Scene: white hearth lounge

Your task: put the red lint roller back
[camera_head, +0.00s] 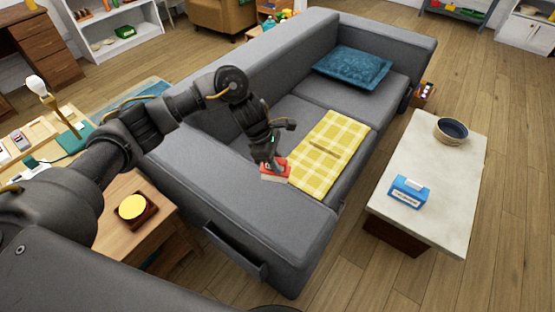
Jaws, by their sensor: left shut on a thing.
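My left arm reaches in from the left over the grey sofa (215,150). My left gripper (272,163) points down near the sofa's near seat and is shut on a small red thing with a pale edge, which looks like the red lint roller (283,170). The gripper hides part of it, and I cannot tell whether it touches the seat. It is just left of a yellow checked blanket (325,150). A dark pocket (234,250) hangs on the outside of the near armrest. My right gripper is not in view.
A blue cushion (352,66) lies on the sofa's far seat. A coffee table (440,170) at the right holds a bowl (451,130) and a blue tissue box (408,192). A wooden side table (150,240) with a yellow-topped item (132,206) stands left of the armrest.

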